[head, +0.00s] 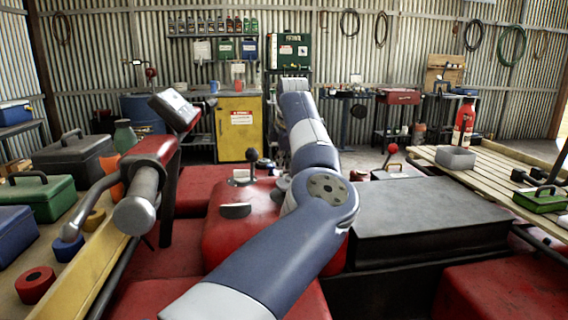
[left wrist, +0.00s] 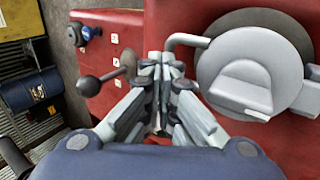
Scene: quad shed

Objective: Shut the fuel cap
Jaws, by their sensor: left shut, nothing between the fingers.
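The fuel cap (left wrist: 250,72) is a round grey disc with a raised tab, on the red bodywork at the right of the left wrist view. A darker round part (left wrist: 268,24) shows partly behind it, and the cap sits offset from it. A bent grey rod (left wrist: 184,40) reaches the cap's left side. My left gripper (left wrist: 163,60) is shut and empty, its tips just left of the cap, near the rod; contact cannot be told.
A ball-knob lever (left wrist: 92,84) stands left of my left gripper; it also shows in the head view (head: 252,158). A handlebar (head: 135,205) rises at left, and a black seat (head: 430,210) lies at right. Benches with toolboxes flank the quad.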

